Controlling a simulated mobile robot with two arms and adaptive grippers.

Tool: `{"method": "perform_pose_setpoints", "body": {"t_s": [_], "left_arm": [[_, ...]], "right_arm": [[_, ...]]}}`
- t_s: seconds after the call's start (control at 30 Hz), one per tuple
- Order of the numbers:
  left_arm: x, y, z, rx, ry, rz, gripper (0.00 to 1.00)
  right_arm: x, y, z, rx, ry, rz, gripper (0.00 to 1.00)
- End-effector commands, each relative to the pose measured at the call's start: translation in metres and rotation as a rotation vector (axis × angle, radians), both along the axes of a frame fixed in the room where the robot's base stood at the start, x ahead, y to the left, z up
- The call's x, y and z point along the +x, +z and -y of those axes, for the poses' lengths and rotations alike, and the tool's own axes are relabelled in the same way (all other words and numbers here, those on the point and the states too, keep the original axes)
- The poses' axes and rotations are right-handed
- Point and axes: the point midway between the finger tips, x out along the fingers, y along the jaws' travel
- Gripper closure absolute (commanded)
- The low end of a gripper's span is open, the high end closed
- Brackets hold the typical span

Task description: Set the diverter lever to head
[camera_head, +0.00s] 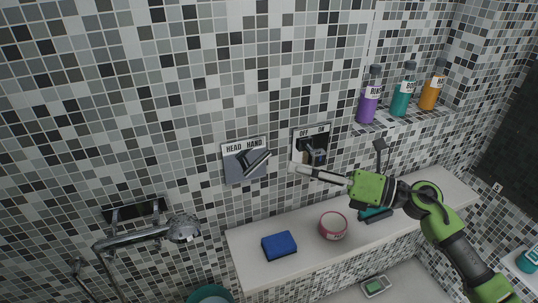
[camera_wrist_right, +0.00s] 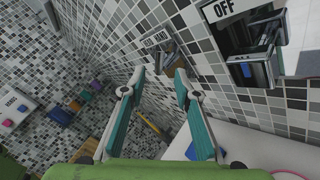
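The diverter plate (camera_head: 231,168), marked HEAD and HAND, is on the tiled wall. Its metal diverter lever (camera_head: 257,161) slants up to the right, with its tip on the HAND side. My right gripper (camera_head: 294,170) is to the right of the plate, fingers pointing left toward it and apart from the lever. In the right wrist view my right gripper (camera_wrist_right: 160,75) is open, with nothing between its teal-padded fingers. The plate and lever (camera_wrist_right: 167,56) show there just beyond the fingertips. My left gripper is not in view.
A second valve marked OFF (camera_head: 313,152) is right beside my gripper. Below are a ledge (camera_head: 300,254) with a blue sponge (camera_head: 279,245) and a pink tub (camera_head: 333,226). Bottles (camera_head: 369,97) stand on a shelf at upper right. A shower head (camera_head: 184,229) is at lower left.

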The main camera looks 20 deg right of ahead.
Motion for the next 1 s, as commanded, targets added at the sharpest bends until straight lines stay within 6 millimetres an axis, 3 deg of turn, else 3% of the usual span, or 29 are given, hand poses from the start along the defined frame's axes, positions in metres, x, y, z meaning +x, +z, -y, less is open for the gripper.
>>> {"method": "perform_pose_setpoints", "body": {"t_s": [0.1, 0.4, 0.83, 0.93, 1.0], "left_arm": [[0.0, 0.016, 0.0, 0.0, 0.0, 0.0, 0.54], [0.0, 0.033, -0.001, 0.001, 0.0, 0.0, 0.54], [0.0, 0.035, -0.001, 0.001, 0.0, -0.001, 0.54], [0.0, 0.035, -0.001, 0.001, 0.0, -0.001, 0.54], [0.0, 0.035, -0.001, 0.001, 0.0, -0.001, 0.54]], "right_arm": [[0.018, 0.007, -0.02, 0.006, 0.0, 0.002, 0.71], [0.049, 0.003, -0.055, 0.005, -0.002, 0.0, 0.71], [0.055, 0.0, -0.062, 0.002, -0.001, 0.0, 0.71], [0.054, 0.0, -0.062, 0.002, -0.001, 0.0, 0.97], [0.054, 0.0, -0.062, 0.002, -0.001, 0.0, 1.0]]}}
